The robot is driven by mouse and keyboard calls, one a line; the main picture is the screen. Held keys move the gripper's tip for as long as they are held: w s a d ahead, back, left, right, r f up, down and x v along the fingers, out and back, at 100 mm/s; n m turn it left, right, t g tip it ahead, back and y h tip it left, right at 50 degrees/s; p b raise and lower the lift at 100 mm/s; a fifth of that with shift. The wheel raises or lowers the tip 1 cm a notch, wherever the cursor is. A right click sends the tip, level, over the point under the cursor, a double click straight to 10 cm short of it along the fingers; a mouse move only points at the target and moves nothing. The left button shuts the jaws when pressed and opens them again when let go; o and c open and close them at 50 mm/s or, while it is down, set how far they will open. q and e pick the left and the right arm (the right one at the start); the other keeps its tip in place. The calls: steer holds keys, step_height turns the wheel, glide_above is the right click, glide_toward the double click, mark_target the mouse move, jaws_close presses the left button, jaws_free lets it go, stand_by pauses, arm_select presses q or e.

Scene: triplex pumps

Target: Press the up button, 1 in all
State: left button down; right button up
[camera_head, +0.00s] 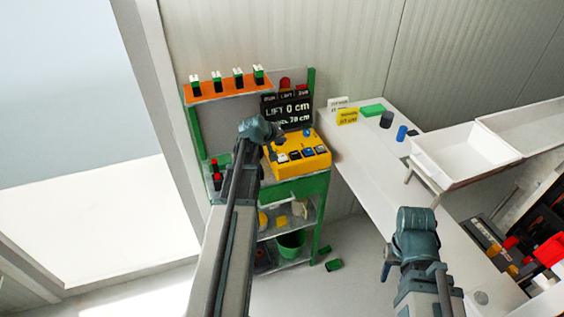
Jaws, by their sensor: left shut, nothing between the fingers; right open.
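A yellow control box (313,161) sits on top of the green-framed stand. It has a row of buttons in white, black and blue on its sloped top; which one is the up button I cannot read. A black display (287,109) behind it reads "LIFT 0 cm", with a second line ending in "20 cm". My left gripper (277,137) is shut and empty, just above the box's left back part; whether it touches a button I cannot tell. It hides part of the box and display. My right gripper (387,266) is open and empty, low at the right, away from the box.
An orange shelf (228,90) with several green-and-white pieces is at the stand's back. A white table (365,150) holds a green block, dark and blue cylinders and small signs. White trays (463,160) stand at the right. A green bin (291,243) sits on the lower shelf.

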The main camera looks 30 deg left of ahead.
mark_target(281, 159)
arm_select(q)
steer(key=shift+f+b, duration=2.05)
steer(key=shift+f, duration=0.55)
arm_select(e)
steer(key=shift+f, duration=2.6)
arm_select(q)
steer(key=shift+f, duration=0.1)
arm_select(e)
steer(key=shift+f, duration=0.15)
arm_select(q)
steer(key=shift+f+b, duration=0.3)
steer(key=shift+b, duration=0.1)
arm_select(e)
steer(key=shift+f, duration=0.25)
arm_select(q)
steer(key=shift+f+b, duration=0.5)
steer(key=shift+b, duration=0.05)
arm_select(e)
steer(key=shift+f, duration=0.55)
arm_select(q)
steer(key=shift+r, duration=0.1)
arm_select(e)
steer(key=shift+r, duration=0.15)
arm_select(q)
steer(key=shift+r+p, duration=0.85)
steer(key=shift+p, duration=0.1)
arm_select(e)
steer(key=shift+r, duration=0.8)
steer(key=shift+r, duration=0.1)
